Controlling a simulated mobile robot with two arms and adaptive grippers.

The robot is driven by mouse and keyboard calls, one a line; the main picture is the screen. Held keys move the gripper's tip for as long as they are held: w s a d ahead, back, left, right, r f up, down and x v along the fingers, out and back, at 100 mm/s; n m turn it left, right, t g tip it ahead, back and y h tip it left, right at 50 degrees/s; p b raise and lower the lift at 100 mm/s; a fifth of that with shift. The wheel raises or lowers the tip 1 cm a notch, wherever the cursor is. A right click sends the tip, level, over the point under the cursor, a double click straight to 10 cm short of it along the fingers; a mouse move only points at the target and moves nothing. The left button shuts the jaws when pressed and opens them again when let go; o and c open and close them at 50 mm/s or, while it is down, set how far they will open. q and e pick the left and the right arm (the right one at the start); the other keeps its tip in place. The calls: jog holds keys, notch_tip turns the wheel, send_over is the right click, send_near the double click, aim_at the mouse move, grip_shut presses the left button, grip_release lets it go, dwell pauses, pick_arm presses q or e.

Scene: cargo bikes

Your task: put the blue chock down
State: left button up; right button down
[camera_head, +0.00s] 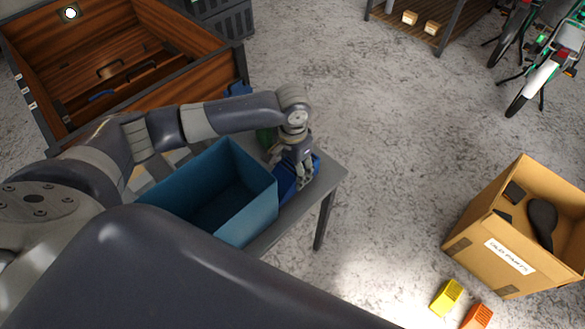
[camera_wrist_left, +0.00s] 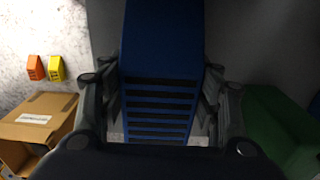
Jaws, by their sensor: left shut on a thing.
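The blue chock (camera_head: 285,186) is at the right end of the grey table (camera_head: 329,180), beside a teal bin. My left gripper (camera_head: 296,172) comes down on it from above and is shut on it. In the left wrist view, the blue chock (camera_wrist_left: 162,40) with its slatted face lies between the two fingers of my left gripper (camera_wrist_left: 160,95). I cannot tell whether its underside touches the table top. My right gripper is not in view.
The open teal bin (camera_head: 262,206) stands on the table close to the gripper. A green object (camera_wrist_left: 275,125) is beside it. A yellow chock (camera_head: 446,297) and an orange chock (camera_head: 477,317) lie on the floor near a cardboard box (camera_head: 480,250). A wooden cargo box (camera_head: 190,92) stands behind.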

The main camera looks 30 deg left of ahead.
pick_arm(q)
jog(key=shift+w, duration=0.1)
jog(key=shift+f, duration=0.1)
jog(key=o, duration=1.6)
jog(key=shift+f, duration=0.1)
jog(key=shift+o, duration=0.2)
